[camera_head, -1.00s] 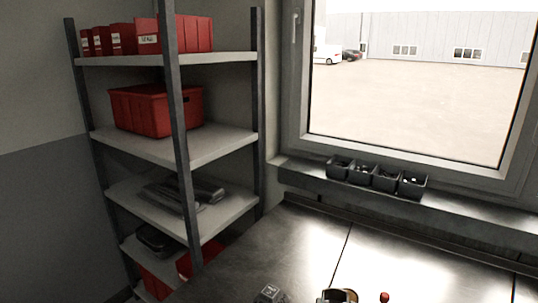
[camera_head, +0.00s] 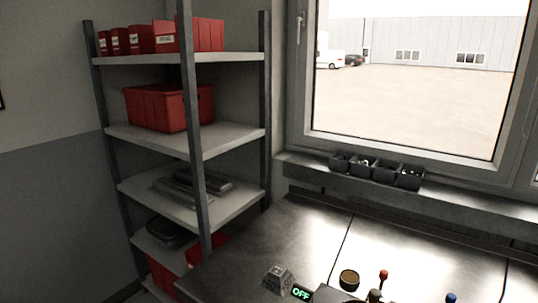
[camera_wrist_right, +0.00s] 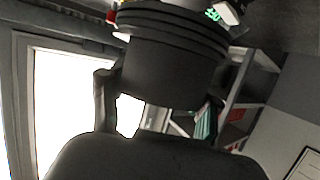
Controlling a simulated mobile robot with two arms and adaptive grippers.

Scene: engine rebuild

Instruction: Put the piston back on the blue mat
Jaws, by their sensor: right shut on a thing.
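The piston (camera_wrist_right: 178,62) fills the upper middle of the right wrist view, a dark cylinder with ring grooves near its upper end. My right gripper (camera_wrist_right: 163,95) is shut on it, with one finger on each side. The piston looks held in the air and slightly tilted in that view. I do not see the blue mat in any frame.
A metal workbench (camera_head: 310,235) runs under the window, mostly clear at the back. A shelf rack (camera_head: 190,140) stands left.

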